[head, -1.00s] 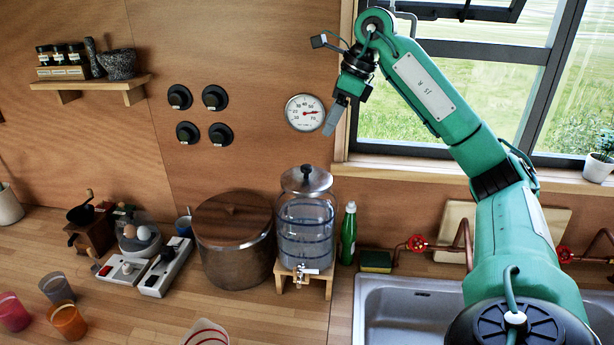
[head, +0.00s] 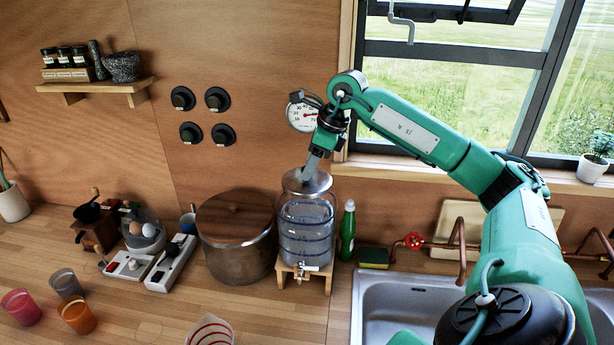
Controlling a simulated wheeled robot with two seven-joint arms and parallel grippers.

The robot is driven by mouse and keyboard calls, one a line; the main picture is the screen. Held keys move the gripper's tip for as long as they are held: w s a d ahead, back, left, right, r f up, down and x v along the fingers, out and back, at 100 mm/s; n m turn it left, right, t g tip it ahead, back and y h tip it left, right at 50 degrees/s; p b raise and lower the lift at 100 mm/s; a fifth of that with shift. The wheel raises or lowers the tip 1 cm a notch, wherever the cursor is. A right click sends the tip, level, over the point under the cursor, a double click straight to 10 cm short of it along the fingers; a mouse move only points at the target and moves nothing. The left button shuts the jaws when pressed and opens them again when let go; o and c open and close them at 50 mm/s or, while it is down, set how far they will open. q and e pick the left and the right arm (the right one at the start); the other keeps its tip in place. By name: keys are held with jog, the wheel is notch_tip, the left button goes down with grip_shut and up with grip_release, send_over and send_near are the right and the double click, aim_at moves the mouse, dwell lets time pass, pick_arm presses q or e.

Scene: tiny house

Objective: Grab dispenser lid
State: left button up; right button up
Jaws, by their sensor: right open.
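The dispenser lid (head: 293,184) is a silvery metal lid sitting on the clear glass dispenser (head: 305,232). The dispenser stands on a small wooden stand on the counter, with a tap at its front. My right gripper (head: 309,172) comes in from the right and points down at the top of the lid. It is open, and its fingers cover the lid's dark knob. I cannot tell whether the fingers touch the knob. My left gripper does not show.
A large pot with a wooden lid (head: 236,225) stands close left of the dispenser. A green bottle (head: 347,231) and a sponge (head: 374,257) are to its right, then the sink (head: 400,300). A wall gauge (head: 300,116) is behind my gripper. Cups (head: 77,316) stand at the front left.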

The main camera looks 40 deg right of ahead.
jog(key=shift+w+a+f, duration=0.1)
jog(key=shift+a+f, duration=0.05)
jog(key=shift+f, duration=0.25)
grip_shut()
jog(key=shift+r, duration=0.7)
notch_tip(320, 180, up, 18)
jog(key=b, duration=0.1)
jog(key=shift+r+b, duration=0.2)
jog(key=shift+b, duration=0.1)
